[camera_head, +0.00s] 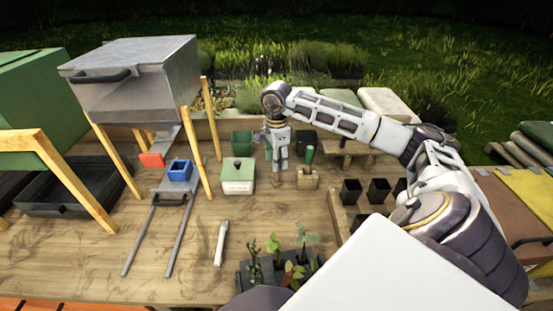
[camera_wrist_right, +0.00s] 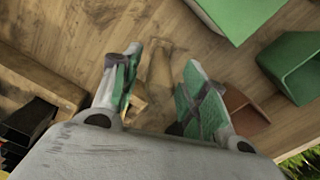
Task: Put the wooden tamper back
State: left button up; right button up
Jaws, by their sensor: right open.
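The wooden tamper (camera_wrist_right: 158,70) appears to be the tapered, wood-coloured shape between my right fingers in the right wrist view. It blends with the table, and I cannot tell whether it stands or lies. My right gripper (camera_wrist_right: 163,92) is open around the line to it, with a gap on both sides. In the head view my right gripper (camera_head: 278,150) points down over the back of the table, between the green-lidded box (camera_head: 238,178) and a wooden block (camera_head: 308,180) with a green handle. The tamper is hard to make out there. My left gripper is not in view.
A green pot (camera_head: 242,142) stands behind the lidded box. Black pots (camera_head: 350,190) stand at the right. A seedling tray (camera_head: 248,275) is at the front. A metal hopper (camera_head: 135,80) on wooden legs stands left, with a blue box (camera_head: 179,170) below. The table's front left is mostly clear.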

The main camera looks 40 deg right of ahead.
jog(key=shift+r, duration=0.1)
notch_tip(320, 180, up, 12)
dwell(0.8)
dwell(0.9)
